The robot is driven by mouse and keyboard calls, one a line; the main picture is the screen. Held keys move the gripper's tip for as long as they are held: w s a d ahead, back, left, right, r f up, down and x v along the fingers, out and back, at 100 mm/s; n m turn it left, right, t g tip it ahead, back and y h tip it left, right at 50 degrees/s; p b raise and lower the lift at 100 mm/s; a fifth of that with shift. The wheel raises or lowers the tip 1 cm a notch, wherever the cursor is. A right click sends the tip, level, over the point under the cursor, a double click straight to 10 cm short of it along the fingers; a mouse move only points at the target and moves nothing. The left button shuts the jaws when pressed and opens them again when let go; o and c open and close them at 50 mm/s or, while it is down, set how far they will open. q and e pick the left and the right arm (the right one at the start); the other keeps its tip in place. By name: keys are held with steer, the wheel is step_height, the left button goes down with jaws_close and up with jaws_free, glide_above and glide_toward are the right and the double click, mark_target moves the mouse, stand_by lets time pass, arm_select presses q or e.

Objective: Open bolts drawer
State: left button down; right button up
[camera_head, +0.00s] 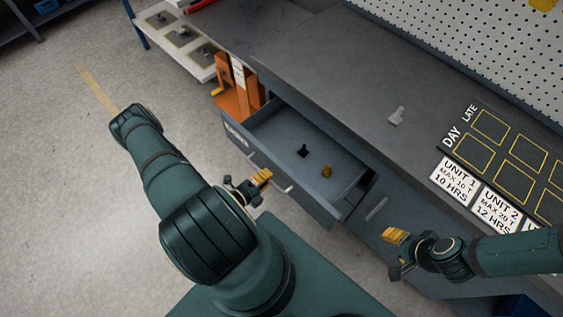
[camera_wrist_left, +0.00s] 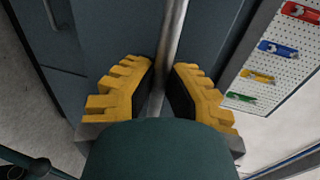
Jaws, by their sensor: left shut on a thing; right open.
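A grey drawer (camera_head: 290,150) stands pulled out from under the workbench. A pale label (camera_head: 237,136) is on its front; I cannot read it. A small black piece (camera_head: 303,151) and a small yellow piece (camera_head: 327,171) lie inside it. My left gripper (camera_head: 264,179) is at the drawer's front, with its yellow fingers shut on the metal bar handle (camera_head: 282,188). In the left wrist view, the handle (camera_wrist_left: 174,40) runs between the fingers (camera_wrist_left: 165,75). My right gripper (camera_head: 393,238) is open and empty, right of the drawer and near another closed front with a handle (camera_head: 376,209).
The dark workbench top (camera_head: 330,70) carries a small light-grey part (camera_head: 396,116) and a board with yellow-outlined squares (camera_head: 495,150). An orange holder (camera_head: 236,90) stands by the drawer's far-left corner. A pegboard (camera_head: 470,40) is behind. Open floor (camera_head: 60,180) lies to the left.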

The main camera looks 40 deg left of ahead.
arm_select(q)
steer(key=shift+f+v, duration=0.2)
steer(key=shift+v, duration=0.75)
steer(key=shift+f+v, duration=0.2)
steer(key=shift+v, duration=0.8)
steer(key=shift+f+v, duration=0.2)
steer(key=shift+v, duration=0.75)
steer(key=shift+s, duration=0.1)
steer(key=c, duration=1)
jaws_free()
steer(key=shift+s+a, duration=0.1)
steer(key=v, duration=1.1)
steer(key=shift+s, duration=0.4)
steer(key=shift+r, duration=0.1)
